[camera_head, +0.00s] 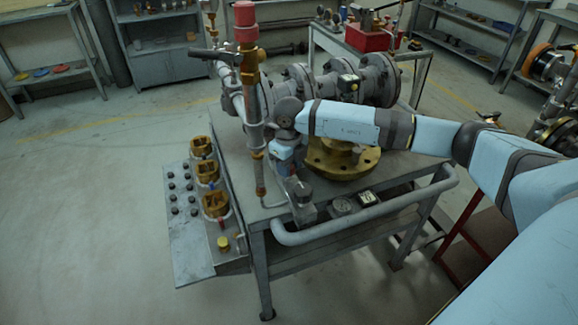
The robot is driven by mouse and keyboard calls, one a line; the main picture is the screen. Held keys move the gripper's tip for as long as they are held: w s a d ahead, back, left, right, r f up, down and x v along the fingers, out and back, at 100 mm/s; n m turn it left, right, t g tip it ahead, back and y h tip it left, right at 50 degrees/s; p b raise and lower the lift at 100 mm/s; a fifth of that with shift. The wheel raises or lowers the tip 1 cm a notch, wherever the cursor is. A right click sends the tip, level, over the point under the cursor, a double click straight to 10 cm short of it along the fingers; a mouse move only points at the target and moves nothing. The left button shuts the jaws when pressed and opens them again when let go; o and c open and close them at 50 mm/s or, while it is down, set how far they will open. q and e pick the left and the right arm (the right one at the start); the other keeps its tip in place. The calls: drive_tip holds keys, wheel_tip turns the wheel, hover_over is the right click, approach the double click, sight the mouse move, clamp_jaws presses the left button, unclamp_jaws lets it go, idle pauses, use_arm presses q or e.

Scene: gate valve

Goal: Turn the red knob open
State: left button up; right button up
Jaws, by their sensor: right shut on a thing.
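My right arm comes in from the right and bends down at the wrist. My right gripper (302,205) is low over the front of the grey workbench, beside a vertical brass pipe. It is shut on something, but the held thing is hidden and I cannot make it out. No red knob shows clearly at the fingertips. A red cylindrical cap (246,23) tops the vertical pipe, well above and apart from the gripper. My left gripper is not in view.
The workbench (262,218) carries grey flanged valves (378,80), a brass flange (343,164) and gauges (343,206). A side panel (190,248) holds brass fittings. A tubular rail (365,220) runs along the front. Open floor lies left.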

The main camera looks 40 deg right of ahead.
idle(0.5)
drive_tip(key=o, duration=0.9)
wheel_tip(320, 180, up, 14)
drive_tip(key=shift+f+p, duration=0.1)
drive_tip(key=shift+p, duration=0.25)
